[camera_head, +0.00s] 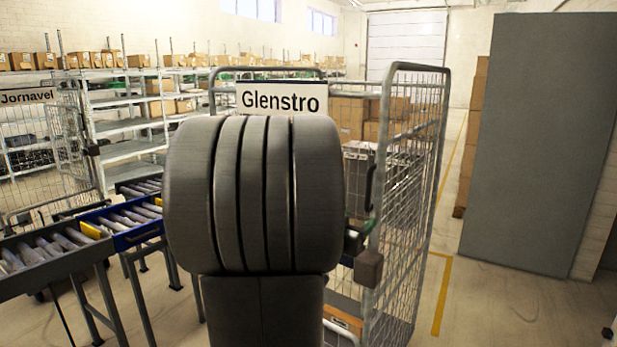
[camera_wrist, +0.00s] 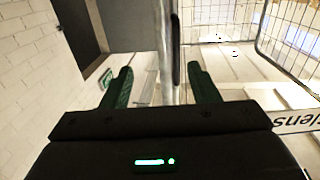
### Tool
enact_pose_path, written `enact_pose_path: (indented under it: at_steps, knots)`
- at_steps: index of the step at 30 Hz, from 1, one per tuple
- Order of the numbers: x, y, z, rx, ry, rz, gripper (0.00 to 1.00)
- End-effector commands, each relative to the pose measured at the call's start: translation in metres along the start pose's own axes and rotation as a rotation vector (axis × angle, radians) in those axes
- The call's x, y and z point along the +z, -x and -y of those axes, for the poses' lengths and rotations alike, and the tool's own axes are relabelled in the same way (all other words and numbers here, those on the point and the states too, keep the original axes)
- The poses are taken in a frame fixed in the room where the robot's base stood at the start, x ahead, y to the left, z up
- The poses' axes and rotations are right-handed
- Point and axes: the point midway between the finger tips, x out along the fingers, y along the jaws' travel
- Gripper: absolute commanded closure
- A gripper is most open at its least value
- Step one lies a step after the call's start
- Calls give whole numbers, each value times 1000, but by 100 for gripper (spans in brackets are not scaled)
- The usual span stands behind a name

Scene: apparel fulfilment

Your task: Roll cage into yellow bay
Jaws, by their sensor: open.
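The roll cage (camera_head: 405,190) is a tall grey wire cage directly ahead, with a white "Glenstro" sign (camera_head: 281,98) and boxes inside. My arm hides much of its near side. In the wrist view, a grey upright tube (camera_wrist: 165,50) with a dark handle stands between the green fingers of my gripper (camera_wrist: 160,75). The fingers are apart; I cannot tell whether either touches the tube. In the head view only a little green of the gripper shows beside the cage's right post. A yellow floor line (camera_head: 440,295) runs right of the cage; no full bay outline shows.
A roller conveyor (camera_head: 60,262) stands at the left, with a second cage marked "Jornavel" (camera_head: 28,97) behind it. Shelves (camera_head: 125,125) with cartons line the back left. A large grey panel (camera_head: 540,140) stands at the right. Open floor (camera_head: 490,310) lies between cage and panel.

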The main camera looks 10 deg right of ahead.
Motion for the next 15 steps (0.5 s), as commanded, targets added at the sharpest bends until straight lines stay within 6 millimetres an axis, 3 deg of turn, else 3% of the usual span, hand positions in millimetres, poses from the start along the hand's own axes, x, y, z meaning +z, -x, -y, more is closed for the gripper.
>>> enact_pose_path:
  at_steps: [15]
  knots:
    - [1,-54,-1,2,1,0,45]
